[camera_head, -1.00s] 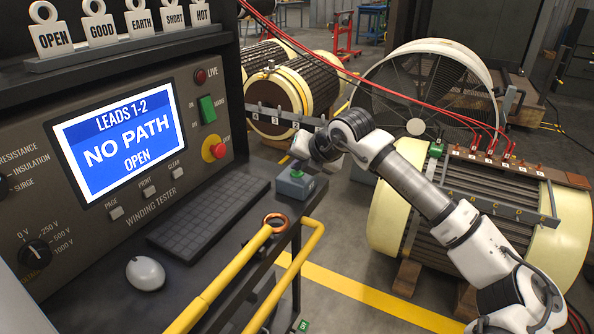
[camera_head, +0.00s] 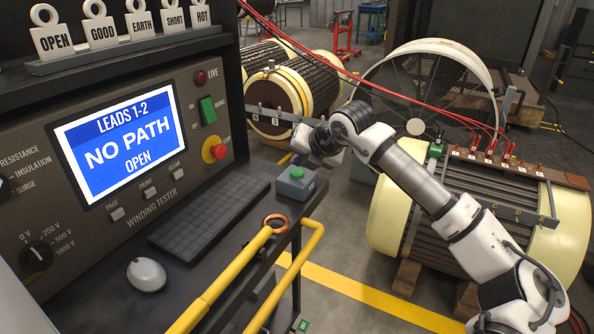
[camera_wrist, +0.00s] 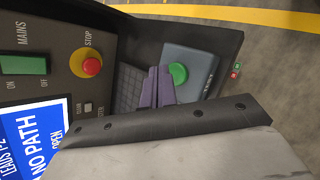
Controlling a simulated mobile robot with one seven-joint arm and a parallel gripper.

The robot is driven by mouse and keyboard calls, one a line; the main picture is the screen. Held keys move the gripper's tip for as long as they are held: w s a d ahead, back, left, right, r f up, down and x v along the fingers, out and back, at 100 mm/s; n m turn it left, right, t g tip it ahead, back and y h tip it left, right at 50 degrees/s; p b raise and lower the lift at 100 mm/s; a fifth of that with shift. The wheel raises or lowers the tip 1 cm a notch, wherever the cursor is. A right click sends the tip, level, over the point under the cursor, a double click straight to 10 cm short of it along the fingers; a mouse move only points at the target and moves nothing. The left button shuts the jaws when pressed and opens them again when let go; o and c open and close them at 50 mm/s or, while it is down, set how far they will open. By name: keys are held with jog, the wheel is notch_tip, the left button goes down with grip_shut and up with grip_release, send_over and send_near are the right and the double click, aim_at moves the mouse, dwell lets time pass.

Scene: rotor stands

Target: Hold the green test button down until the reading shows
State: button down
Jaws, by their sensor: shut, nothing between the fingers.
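The green test button (camera_head: 296,173) sits on top of a small blue-grey box (camera_head: 293,190) at the right end of the tester's shelf. In the wrist view the green button (camera_wrist: 178,74) shows just right of my fingertips. My gripper (camera_wrist: 160,73) is shut and empty. In the head view my gripper (camera_head: 304,150) is above the box, apart from the button, which is in clear view. The winding tester's screen (camera_head: 115,130) reads "LEADS 1-2 NO PATH OPEN".
A red stop button (camera_head: 215,149) on a yellow base and a green mains switch (camera_head: 207,110) are on the panel. A keyboard (camera_head: 208,214) and mouse (camera_head: 146,274) lie on the shelf. Yellow rails (camera_head: 245,265) run in front. A rotor (camera_head: 470,205) with red leads stands at right.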

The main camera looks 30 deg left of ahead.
aim_at(300, 174)
jog(key=shift+r+p, duration=1.15)
jog(key=shift+r, duration=1.4)
jog(key=shift+f, duration=0.1)
